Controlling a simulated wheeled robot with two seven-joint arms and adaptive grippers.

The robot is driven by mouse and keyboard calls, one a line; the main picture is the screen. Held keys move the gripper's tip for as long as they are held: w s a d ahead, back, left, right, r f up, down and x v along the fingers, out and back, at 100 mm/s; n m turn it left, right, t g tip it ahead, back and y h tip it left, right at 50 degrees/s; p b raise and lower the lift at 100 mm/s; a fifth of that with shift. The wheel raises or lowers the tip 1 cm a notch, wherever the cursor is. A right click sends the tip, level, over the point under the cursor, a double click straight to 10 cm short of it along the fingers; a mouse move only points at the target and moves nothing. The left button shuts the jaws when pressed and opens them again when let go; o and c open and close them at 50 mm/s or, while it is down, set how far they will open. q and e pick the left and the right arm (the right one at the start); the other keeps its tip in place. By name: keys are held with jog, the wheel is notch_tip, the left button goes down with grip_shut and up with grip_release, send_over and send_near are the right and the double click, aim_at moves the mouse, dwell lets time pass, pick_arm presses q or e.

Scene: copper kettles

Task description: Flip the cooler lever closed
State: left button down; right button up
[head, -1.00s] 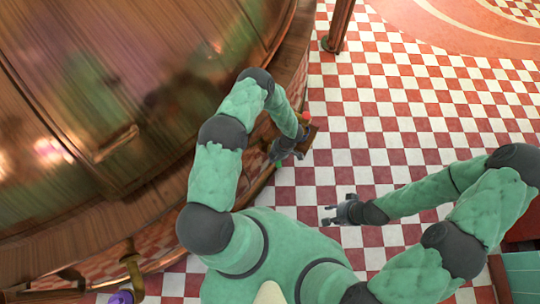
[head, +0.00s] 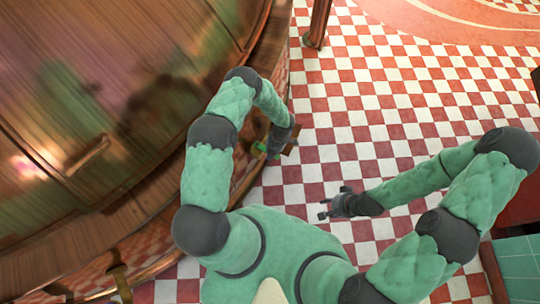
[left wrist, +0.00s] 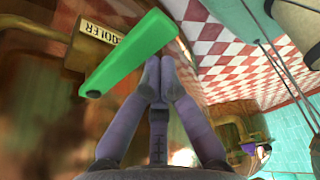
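The cooler lever is a flat green bar (left wrist: 128,52) in the left wrist view, slanting from lower left to upper right. It crosses just above my left fingertips (left wrist: 165,72). Those fingers are together with no visible gap; whether they touch the lever is unclear. A brass box (left wrist: 52,50) with a plate reading "OOLER" (left wrist: 100,31) is behind the lever at upper left. In the head view, my left gripper (head: 268,150) is beside the kettle's rim, mostly hidden by its own wrist, with a bit of green at it. My right gripper (head: 323,208) is open and empty over the floor.
A big copper kettle (head: 110,90) with a wooden rim fills the left of the head view. A copper post (head: 317,25) stands at the top. A teal-tiled surface (head: 518,265) is at lower right. The checkered floor (head: 400,110) between is clear.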

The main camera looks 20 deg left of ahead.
pick_arm(q)
jog(key=shift+w, duration=0.25)
pick_arm(e)
jog(key=shift+w+d, duration=0.1)
jog(key=shift+w, duration=0.05)
dwell(0.4)
pick_arm(q)
notch_tip(320, 180, up, 10)
jog(key=p, duration=0.4)
jog(key=shift+s+f, duration=0.25)
jog(key=shift+s, duration=0.15)
pick_arm(e)
jog(key=v, duration=0.2)
jog(key=s+v, duration=0.1)
jog(key=v, duration=0.1)
